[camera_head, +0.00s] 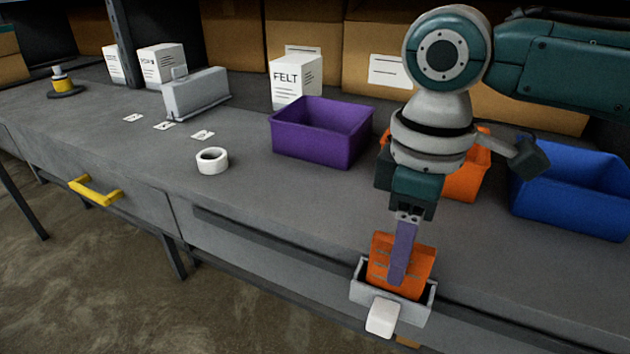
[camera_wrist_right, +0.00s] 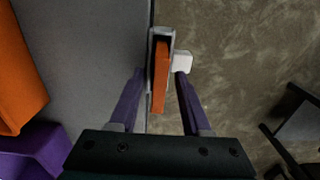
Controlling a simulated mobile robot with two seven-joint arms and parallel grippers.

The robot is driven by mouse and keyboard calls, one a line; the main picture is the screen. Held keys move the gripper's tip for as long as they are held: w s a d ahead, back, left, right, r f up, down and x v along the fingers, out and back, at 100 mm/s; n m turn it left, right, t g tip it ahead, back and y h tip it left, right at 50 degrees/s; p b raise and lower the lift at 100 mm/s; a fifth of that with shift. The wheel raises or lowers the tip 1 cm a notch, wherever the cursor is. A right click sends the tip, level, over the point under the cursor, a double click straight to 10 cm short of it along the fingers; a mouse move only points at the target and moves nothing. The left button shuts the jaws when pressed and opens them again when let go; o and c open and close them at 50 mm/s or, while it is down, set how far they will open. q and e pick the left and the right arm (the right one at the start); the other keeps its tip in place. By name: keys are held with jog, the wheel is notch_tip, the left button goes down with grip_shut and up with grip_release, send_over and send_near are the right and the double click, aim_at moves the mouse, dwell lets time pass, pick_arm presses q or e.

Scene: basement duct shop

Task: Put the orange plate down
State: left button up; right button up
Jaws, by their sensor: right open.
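The orange plate (camera_head: 418,262) stands tilted in a small grey holder (camera_head: 427,309) at the front edge of the bench. In the right wrist view the plate (camera_wrist_right: 160,80) shows edge-on as a narrow strip, with its far end inside the holder (camera_wrist_right: 151,47). My right gripper (camera_head: 397,280) points down at the plate. In the right wrist view its two purple fingers (camera_wrist_right: 159,73) are open, one on each side of the plate, with a gap on both sides. My left gripper is in neither view.
A purple bin (camera_head: 320,133), an orange bin (camera_head: 466,178) and a blue bin (camera_head: 575,190) stand behind. A white tape roll (camera_head: 212,160), a grey metal box (camera_head: 195,94) and labels lie further left. A white block (camera_head: 382,317) sticks out from the holder's front.

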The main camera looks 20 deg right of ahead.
notch_tip(320, 180, up, 10)
jog(key=shift+p, duration=0.55)
jog(key=shift+a, duration=0.2)
jog(key=s+a+f+m+t+y, duration=0.1)
jog(key=s+a+f+t+y, duration=0.15)
jog(key=s+a+f, duration=0.65)
jog(key=s+d+m+t+h, duration=0.1)
jog(key=s+d+m+h, duration=0.1)
jog(key=s+d+m, duration=0.3)
jog(key=shift+s+d, duration=0.65)
jog(key=shift+s, duration=0.35)
